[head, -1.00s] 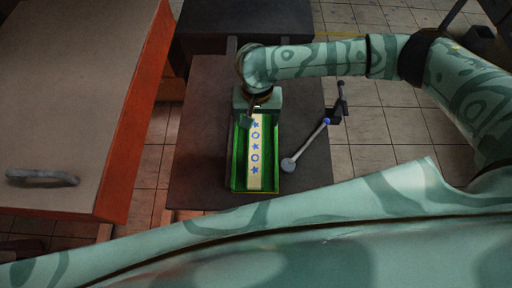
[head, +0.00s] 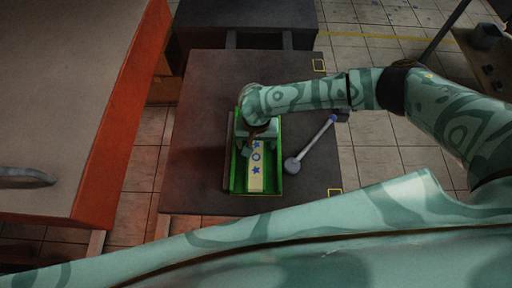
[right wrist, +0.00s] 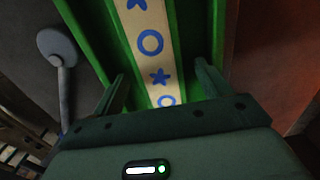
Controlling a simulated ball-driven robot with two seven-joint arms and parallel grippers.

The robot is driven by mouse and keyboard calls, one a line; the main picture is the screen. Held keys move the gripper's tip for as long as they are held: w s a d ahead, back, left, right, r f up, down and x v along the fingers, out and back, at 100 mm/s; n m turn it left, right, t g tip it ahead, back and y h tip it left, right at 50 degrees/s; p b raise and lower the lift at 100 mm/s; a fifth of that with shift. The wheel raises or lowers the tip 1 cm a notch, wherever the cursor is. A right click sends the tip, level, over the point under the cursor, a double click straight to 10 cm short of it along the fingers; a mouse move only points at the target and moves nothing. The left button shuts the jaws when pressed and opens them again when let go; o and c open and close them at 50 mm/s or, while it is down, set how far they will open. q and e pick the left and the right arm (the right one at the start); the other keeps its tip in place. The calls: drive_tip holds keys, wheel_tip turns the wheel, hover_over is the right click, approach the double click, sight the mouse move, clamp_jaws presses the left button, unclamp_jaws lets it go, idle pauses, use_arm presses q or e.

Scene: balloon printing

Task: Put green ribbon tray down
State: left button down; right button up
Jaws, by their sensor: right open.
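The green ribbon tray (head: 235,178) rests on a dark table, long side pointing toward me. A cream ribbon (head: 256,178) with blue stars and circles lies along its middle. My right gripper (head: 258,148) is over the tray and hides part of its far half. In the right wrist view its open fingers (right wrist: 160,84) stand on either side of the ribbon (right wrist: 153,70), over the green tray (right wrist: 98,32), with nothing between them that I can see held. Whether the fingers touch the tray is unclear. My left gripper is not in view.
The dark table (head: 205,90) has bare room left of and beyond the tray. A grey rod with a round end (head: 292,165) lies close right of the tray. An orange-sided cabinet (head: 120,110) with a handle stands at the left.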

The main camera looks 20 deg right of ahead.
drive_tip(key=c, duration=1.4)
